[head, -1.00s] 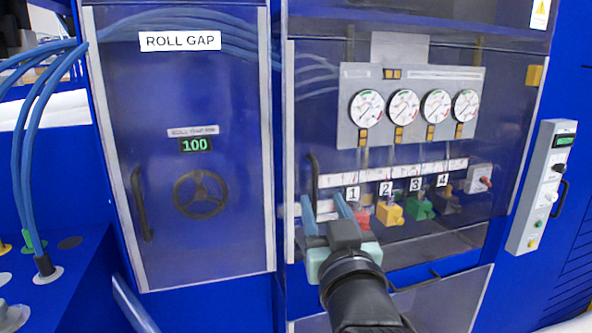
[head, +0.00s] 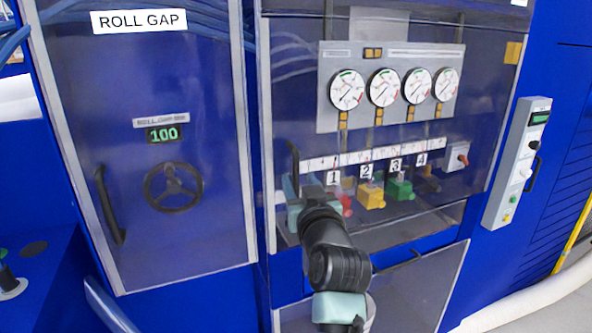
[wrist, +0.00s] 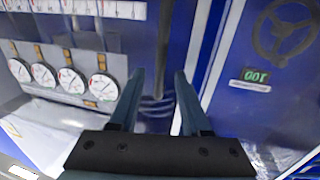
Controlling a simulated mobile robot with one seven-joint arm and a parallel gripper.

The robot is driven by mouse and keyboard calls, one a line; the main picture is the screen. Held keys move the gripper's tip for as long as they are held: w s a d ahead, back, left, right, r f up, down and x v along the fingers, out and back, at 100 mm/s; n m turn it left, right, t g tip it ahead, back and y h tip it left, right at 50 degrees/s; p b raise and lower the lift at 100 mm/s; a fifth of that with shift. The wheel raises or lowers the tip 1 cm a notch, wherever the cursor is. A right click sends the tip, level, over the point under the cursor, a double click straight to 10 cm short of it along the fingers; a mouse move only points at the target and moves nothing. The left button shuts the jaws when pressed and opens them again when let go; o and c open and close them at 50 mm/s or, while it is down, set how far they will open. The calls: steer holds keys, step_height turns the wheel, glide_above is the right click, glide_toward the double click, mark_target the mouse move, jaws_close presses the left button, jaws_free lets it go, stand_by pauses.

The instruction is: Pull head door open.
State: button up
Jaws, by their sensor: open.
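The clear door over the gauges, which I take to be the head door (head: 292,80), looks closed in the head view. Its dark upright handle (head: 293,165) is near the door's left edge. My gripper (head: 297,186) is at the lower part of this handle, partly hidden by my own arm. In the wrist view, which is upside down, the handle (wrist: 163,45) runs upright between the lines of the two fingers. My gripper (wrist: 158,80) is open there, with a finger on each side. I cannot tell whether a finger touches the handle.
Left of it is the closed roll gap door (head: 200,240), with its own handle (head: 110,206) and a handwheel (head: 173,187) behind it. A control box (head: 515,165) is at the right. A lower panel (head: 425,285) with a handle lies below the door.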

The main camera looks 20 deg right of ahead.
mark_target(297, 176)
steer(key=shift+w+d, duration=0.15)
steer(key=shift+w, duration=0.85)
steer(key=shift+w+d, duration=0.15)
steer(key=shift+w, duration=0.85)
jaws_close()
